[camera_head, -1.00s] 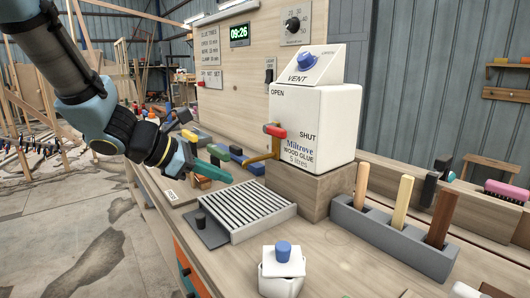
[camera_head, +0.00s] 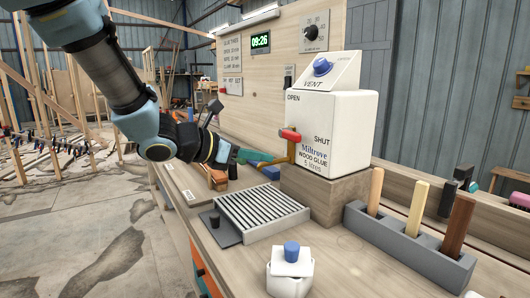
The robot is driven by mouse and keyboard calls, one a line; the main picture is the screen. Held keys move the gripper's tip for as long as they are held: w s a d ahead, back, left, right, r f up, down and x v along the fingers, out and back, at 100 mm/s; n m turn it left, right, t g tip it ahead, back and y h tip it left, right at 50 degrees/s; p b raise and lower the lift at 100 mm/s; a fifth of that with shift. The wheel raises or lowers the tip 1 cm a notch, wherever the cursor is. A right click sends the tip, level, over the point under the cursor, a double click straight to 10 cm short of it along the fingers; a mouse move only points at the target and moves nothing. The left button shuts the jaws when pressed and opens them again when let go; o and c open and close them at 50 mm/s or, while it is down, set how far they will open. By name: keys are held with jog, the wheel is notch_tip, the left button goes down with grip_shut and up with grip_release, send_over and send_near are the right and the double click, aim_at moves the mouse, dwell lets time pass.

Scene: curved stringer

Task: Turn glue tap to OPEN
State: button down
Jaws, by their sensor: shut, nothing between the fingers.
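The glue tap has a red handle (camera_head: 290,134) and a brass-coloured spout (camera_head: 279,160) on the front of the white wood glue container (camera_head: 338,130). OPEN is printed at the container's upper left and SHUT at its right. The red handle lies roughly sideways, its end below the OPEN mark and towards SHUT. My gripper (camera_head: 231,158) is left of the tap, apart from it and empty. Its fingers look shut, partly hidden by the wrist.
A slatted drip grille (camera_head: 262,212) lies below the tap. A white pot with a blue knob (camera_head: 291,252) stands in front. A grey block (camera_head: 400,238) holds wooden-handled tools at right. Coloured clamps (camera_head: 263,163) lie behind my gripper.

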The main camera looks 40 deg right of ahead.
aim_at(292, 135)
jog(key=d+p, duration=0.1)
jog(key=d, duration=0.4)
jog(key=d+p, duration=0.1)
jog(key=d, duration=0.1)
jog(key=shift+s+d+r+p, duration=0.2)
jog(key=shift+s+r+p, duration=0.05)
jog(key=shift+r+p, duration=0.1)
jog(key=shift+r, duration=0.4)
